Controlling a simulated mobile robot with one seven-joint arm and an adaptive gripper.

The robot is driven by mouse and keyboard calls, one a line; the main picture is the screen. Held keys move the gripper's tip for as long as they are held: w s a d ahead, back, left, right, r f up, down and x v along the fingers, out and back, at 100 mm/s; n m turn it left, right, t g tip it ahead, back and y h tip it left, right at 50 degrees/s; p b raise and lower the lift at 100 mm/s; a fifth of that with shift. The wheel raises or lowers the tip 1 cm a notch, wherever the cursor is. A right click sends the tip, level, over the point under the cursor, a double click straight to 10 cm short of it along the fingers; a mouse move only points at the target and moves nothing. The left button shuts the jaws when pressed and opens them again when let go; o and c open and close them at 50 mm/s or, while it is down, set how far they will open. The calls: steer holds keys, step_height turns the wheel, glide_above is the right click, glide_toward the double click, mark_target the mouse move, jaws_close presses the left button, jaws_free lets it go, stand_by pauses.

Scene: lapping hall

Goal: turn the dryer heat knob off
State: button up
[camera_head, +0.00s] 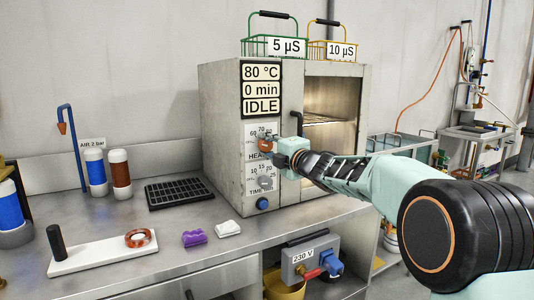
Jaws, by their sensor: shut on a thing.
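The dryer (224,130) is a grey metal cabinet standing on the steel bench. Its front shows "80 °C", "0 min" and "IDLE" on the display (262,88). The orange-red heat knob (264,145) sits on the upper dial plate, above the word "HEAT", partly hidden by my gripper. My gripper (272,144) reaches in from the right and is shut on the heat knob. The knob's exact pointer position is hidden. The grey time knob (265,183) is on the lower dial, and a blue button (262,204) is below it.
Green (262,46) and yellow (322,52) wire baskets stand on top of the dryer. The dryer's right chamber (332,115) is open and lit. A black rack (179,192), a purple piece (194,238) and a white cloth (228,229) lie on the bench. A 230 V box (308,262) hangs below the bench edge.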

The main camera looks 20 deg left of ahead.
steer(key=shift+n+b, duration=0.45)
steer(key=shift+n, duration=0.45)
steer(key=o, duration=1.2)
steer(key=shift+c, duration=0.2)
steer(key=v, duration=1.2)
